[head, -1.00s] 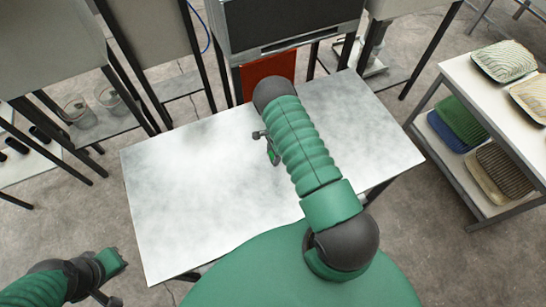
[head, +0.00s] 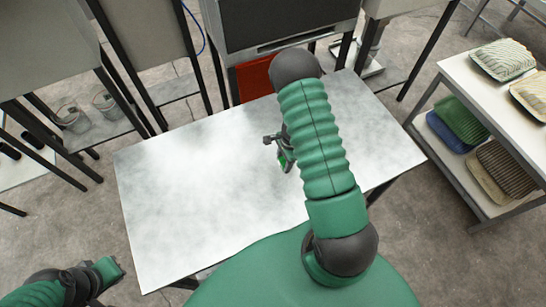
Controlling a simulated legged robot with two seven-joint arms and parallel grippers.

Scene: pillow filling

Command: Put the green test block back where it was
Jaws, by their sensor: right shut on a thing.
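The green test block (head: 282,164) shows as a small bright green patch at my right gripper (head: 280,155), just left of my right forearm. My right gripper is shut on it and holds it over the middle of the white table (head: 190,200). Part of the block and gripper is hidden by the gripper's own parts and my forearm. My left gripper (head: 108,272) is at the bottom left, off the table's near left corner. Whether its fingers are open is not clear.
The table top is bare. Behind it stands a dark machine (head: 277,22) with a red panel (head: 254,80) below. A shelf cart (head: 455,85) with several folded pillows or covers is at the right. Glass jars (head: 72,116) stand on a left shelf.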

